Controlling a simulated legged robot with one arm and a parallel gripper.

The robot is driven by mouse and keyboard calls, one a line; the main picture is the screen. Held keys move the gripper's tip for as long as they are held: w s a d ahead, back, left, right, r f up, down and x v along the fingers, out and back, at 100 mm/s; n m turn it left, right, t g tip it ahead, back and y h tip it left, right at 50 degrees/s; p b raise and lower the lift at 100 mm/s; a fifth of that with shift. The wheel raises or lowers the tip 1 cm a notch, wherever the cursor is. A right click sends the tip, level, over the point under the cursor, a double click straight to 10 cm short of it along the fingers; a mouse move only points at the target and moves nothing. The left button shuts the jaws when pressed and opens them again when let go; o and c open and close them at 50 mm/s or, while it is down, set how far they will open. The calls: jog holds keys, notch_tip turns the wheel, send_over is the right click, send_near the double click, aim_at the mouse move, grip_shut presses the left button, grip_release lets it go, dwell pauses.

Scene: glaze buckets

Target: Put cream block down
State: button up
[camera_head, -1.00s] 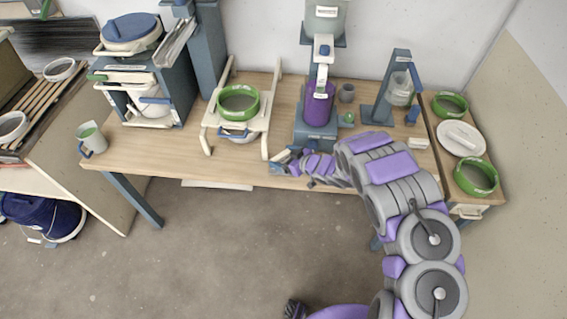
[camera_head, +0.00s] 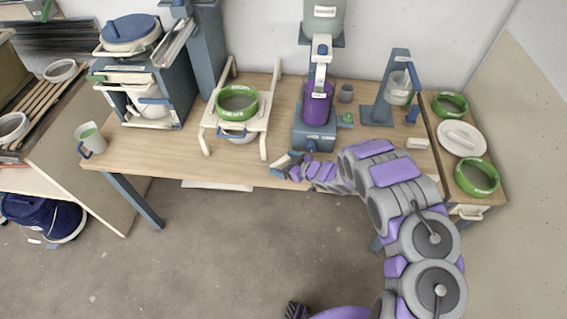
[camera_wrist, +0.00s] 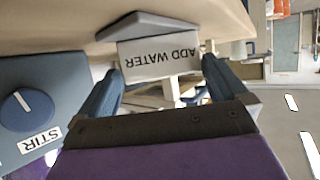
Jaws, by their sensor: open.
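The cream block (camera_wrist: 160,57) has an "ADD WATER" face that appears upside down in the wrist view. It lies between and just beyond the tips of my gripper (camera_wrist: 160,72), whose two blue fingers stand apart on either side of it. Whether a finger touches it is unclear. In the head view my gripper (camera_head: 284,166) is at the front edge of the wooden table (camera_head: 180,155), and a small pale shape there, probably the block (camera_head: 296,154), is partly hidden.
A blue-grey stand with a purple container (camera_head: 317,105) is just behind my gripper. Its "STIR" knob (camera_wrist: 28,108) is close in the wrist view. A cream rack with a green-rimmed sieve (camera_head: 238,102) stands to the left. Another pale block (camera_head: 418,143) lies to the right.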

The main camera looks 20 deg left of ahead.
jog(key=p+v, duration=0.1)
jog(key=v, duration=1.1)
jog(key=w+d+r+m+t+h, duration=0.1)
jog(key=w+d+r+t+h, duration=0.1)
jog(key=w+d+r+h, duration=0.45)
jog(key=w+d+r+m+t+h, duration=0.1)
jog(key=w+d+r+m+t, duration=0.15)
jog(key=d, duration=0.65)
jog(key=s+d+r+m+h, duration=0.2)
jog(key=s+d+r+h, duration=0.15)
jog(key=d+r, duration=0.4)
jog(key=s+d+r+m+h, duration=0.2)
jog(key=d+r+m+h, duration=0.15)
jog(key=d+r, duration=0.4)
jog(key=s+d+r+m+g+h, duration=0.1)
jog(key=s+d+r+m+g, duration=0.1)
jog(key=s, duration=0.6)
jog(key=s+d+r+m+g+h, duration=0.1)
jog(key=s+d+r+g, duration=0.15)
jog(key=s, duration=0.55)
jog(key=s+a+r+m+g+y, duration=0.1)
jog(key=s+a, duration=0.4)
jog(key=s, duration=0.8)
jog(key=s+a+r+g+y, duration=0.1)
jog(key=s+a+g+y, duration=0.2)
jog(key=s, duration=1)
jog(key=shift+s+a+m+g, duration=0.4)
jog(key=shift+a+g, duration=0.5)
jog(key=shift+g, duration=0.2)
